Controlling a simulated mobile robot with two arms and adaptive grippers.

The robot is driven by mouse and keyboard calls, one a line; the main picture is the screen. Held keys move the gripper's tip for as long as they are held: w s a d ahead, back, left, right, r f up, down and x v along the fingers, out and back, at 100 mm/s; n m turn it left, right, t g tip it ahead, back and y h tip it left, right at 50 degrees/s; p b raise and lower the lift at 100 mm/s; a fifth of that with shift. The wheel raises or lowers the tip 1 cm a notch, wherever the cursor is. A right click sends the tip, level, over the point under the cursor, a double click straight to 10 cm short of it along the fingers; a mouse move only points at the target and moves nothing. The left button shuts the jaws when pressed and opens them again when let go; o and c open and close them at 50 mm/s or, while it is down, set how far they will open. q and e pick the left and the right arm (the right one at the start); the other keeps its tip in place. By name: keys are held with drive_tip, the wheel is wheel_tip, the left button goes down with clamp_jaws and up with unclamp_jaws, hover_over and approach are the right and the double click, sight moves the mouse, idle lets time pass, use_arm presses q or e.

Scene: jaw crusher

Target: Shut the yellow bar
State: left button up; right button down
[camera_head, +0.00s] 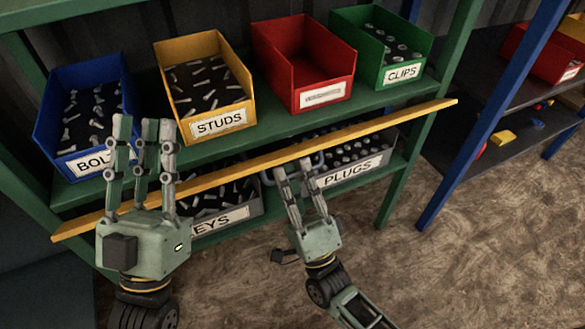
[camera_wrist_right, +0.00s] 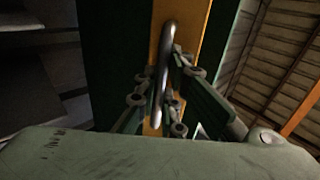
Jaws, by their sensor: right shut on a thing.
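The yellow bar (camera_head: 390,122) runs at a slant across the front of the green shelf, higher at its right end. A grey metal handle (camera_wrist_right: 166,70) stands out from the bar. My right gripper (camera_head: 295,168) is at the middle of the bar, with its fingers shut around the handle; the right wrist view shows them on both sides of it. My left gripper (camera_head: 144,128) has its fingers extended upward, open and empty, in front of the blue bin and the bar's left part.
On the green shelf (camera_head: 410,95) stand a blue bin (camera_head: 55,140), a yellow studs bin (camera_head: 205,117), a red bin (camera_head: 325,95) and a green clips bin (camera_head: 401,76). Grey bins, one labelled plugs (camera_head: 349,170), sit below, behind the bar. Open floor lies at the right front.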

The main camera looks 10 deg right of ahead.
use_arm(q)
drive_tip(key=shift+w+d+f+g+y, duration=0.15)
drive_tip(key=shift+w+f+g+y, duration=0.35)
drive_tip(key=shift+w+f+g, duration=0.75)
use_arm(e)
drive_tip(key=shift+r, duration=0.15)
use_arm(q)
drive_tip(key=shift+w+f, duration=0.1)
drive_tip(key=shift+f, duration=0.1)
use_arm(e)
drive_tip(key=c, duration=1.8)
unclamp_jaws()
drive_tip(key=shift+c, duration=0.2)
use_arm(q)
drive_tip(key=shift+t, duration=0.25)
use_arm(e)
drive_tip(key=v, duration=1.2)
drive_tip(key=shift+s, duration=0.1)
